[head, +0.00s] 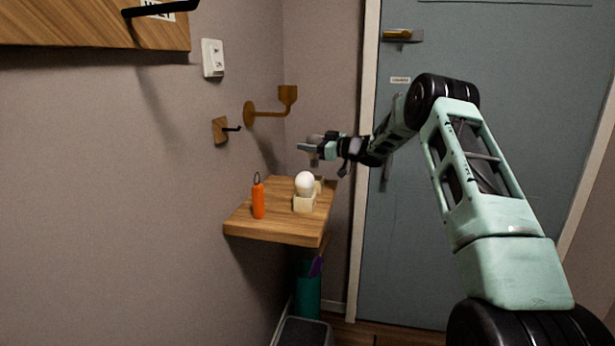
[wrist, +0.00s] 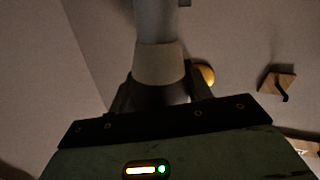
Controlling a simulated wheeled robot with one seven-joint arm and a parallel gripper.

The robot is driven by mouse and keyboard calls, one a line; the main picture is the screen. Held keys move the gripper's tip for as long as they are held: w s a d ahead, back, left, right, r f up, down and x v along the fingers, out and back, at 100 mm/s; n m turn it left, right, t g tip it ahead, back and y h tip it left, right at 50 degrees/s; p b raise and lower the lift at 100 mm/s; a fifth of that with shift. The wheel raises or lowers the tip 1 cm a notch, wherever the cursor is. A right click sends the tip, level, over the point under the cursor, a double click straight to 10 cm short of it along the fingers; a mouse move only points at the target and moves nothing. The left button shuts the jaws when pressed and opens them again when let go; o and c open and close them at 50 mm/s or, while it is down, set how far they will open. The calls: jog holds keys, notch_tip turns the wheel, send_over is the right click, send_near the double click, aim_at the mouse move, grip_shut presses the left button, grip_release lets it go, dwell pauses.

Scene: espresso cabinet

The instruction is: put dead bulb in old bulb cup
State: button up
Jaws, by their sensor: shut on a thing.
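My gripper (head: 308,147) is in the air above the back of the small wooden shelf. It is shut on a dull grey-beige thing (head: 315,158), which I take to be the dead bulb; the jaws partly hide it. On the shelf, a white bulb (head: 305,183) sits in a pale square cup (head: 303,204). A second pale cup (head: 319,184) stands behind it, mostly hidden, so I cannot see into it.
The shelf (head: 265,225) also bears an orange bottle-like thing (head: 258,199) at its left. A brass wall lamp (head: 270,112) sticks out above, left of my gripper. A wooden hook block (head: 220,130) is on the wall. A teal bin (head: 308,290) stands below. A door (head: 480,180) is at right.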

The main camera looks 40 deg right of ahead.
aim_at(311, 165)
jog(key=shift+f, duration=3.9)
jog(key=shift+f, duration=0.1)
jog(key=o, duration=1)
jog(key=shift+s, duration=0.1)
jog(key=b+v, duration=0.1)
jog(key=v, duration=1.1)
